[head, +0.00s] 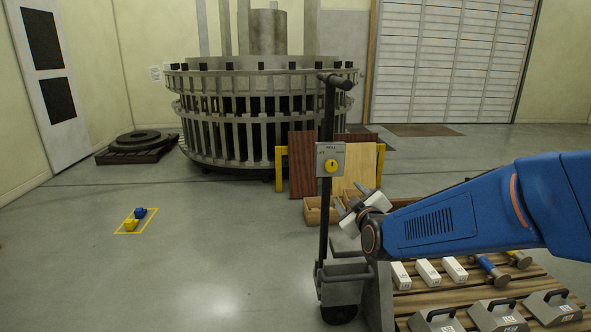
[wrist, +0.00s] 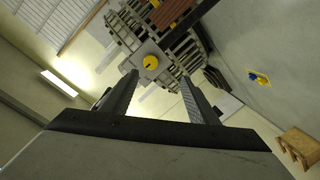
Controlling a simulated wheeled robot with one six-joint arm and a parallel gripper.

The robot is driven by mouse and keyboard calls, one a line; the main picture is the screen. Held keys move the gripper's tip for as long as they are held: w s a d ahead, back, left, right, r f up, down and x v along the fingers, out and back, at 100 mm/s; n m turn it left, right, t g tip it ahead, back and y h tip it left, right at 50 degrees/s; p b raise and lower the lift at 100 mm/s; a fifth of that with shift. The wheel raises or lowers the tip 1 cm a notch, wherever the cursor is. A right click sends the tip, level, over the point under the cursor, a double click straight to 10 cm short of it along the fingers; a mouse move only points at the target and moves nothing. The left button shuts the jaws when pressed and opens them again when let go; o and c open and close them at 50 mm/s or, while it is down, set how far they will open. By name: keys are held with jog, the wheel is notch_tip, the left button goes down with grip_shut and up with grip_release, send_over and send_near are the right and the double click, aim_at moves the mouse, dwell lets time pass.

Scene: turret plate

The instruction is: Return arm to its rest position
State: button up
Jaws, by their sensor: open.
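My blue arm (head: 450,222) reaches in from the right in the head view, nearly level. My gripper (head: 349,199) is at its left end, beside the dark post of a wheeled cart and below the grey control box on it. The gripper's two fingers stand apart in the wrist view (wrist: 158,84), with nothing held between them. The grey control box (head: 323,152) carries a yellow round knob (head: 331,166). The knob also shows beyond the fingers in the wrist view (wrist: 151,62). I cannot tell the exact gap between gripper and post.
A pallet with white boxes (head: 428,271), hammer-like tools (head: 489,269) and grey handled weights (head: 497,316) lies below my arm. A large round slatted turret (head: 262,112) stands behind. Blue and yellow blocks (head: 131,224) sit in a yellow floor outline at left. Open floor lies left of the cart.

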jog(key=s+d+f+m+g, duration=0.2)
jog(key=s+g, duration=0.2)
jog(key=s, duration=0.8)
jog(key=s+d+f+m+g, duration=0.2)
jog(key=s+f+m+g, duration=0.1)
jog(key=s, duration=0.9)
jog(key=s+d+f+m+g, duration=0.2)
jog(key=s+f+m+g, duration=0.1)
jog(key=s, duration=0.9)
jog(key=shift+d+f+g+h, duration=0.15)
jog(key=shift+d+g+h, duration=0.15)
jog(key=shift+g, duration=0.6)
